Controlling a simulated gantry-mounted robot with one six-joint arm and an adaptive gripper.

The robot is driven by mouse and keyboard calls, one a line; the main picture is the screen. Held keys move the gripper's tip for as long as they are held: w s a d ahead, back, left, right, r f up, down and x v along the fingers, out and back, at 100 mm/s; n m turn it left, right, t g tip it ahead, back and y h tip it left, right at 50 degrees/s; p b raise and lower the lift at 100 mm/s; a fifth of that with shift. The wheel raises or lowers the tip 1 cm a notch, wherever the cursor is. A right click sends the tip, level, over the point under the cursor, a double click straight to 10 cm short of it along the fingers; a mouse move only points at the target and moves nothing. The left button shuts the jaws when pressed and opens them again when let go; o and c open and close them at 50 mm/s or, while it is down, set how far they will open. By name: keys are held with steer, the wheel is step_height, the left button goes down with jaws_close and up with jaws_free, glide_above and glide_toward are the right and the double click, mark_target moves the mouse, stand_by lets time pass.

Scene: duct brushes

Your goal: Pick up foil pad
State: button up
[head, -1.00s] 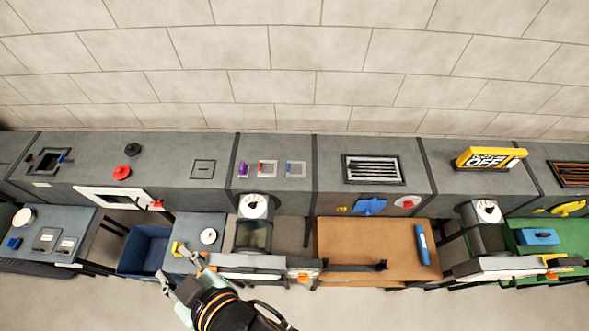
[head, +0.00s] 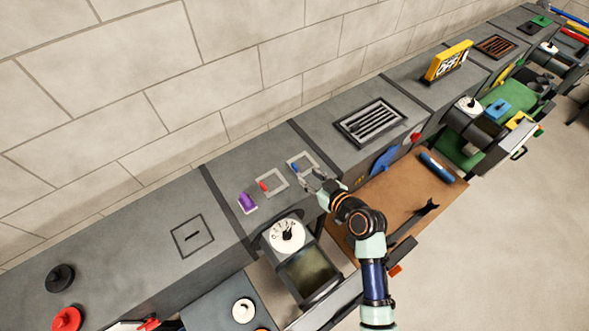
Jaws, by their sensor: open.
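I cannot tell for sure which thing is the foil pad. Left of that frame lies a similar square frame with a red tab (head: 272,182). Further left is a small purple piece (head: 247,201) on the duct.
A dial gauge (head: 287,235) stands in front of the duct. A brown table (head: 395,205) with a blue cylinder (head: 437,167) lies to the right. A vent grille (head: 370,122) and a yellow sign (head: 448,62) are further along. A white disc (head: 243,310) lies at lower left.

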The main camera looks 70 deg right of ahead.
mark_target(296, 167)
steer(key=shift+x, duration=0.95)
steer(key=x, duration=0.5)
steer(key=shift+w+d, duration=0.1)
steer(key=shift+w, duration=0.25)
jaws_close()
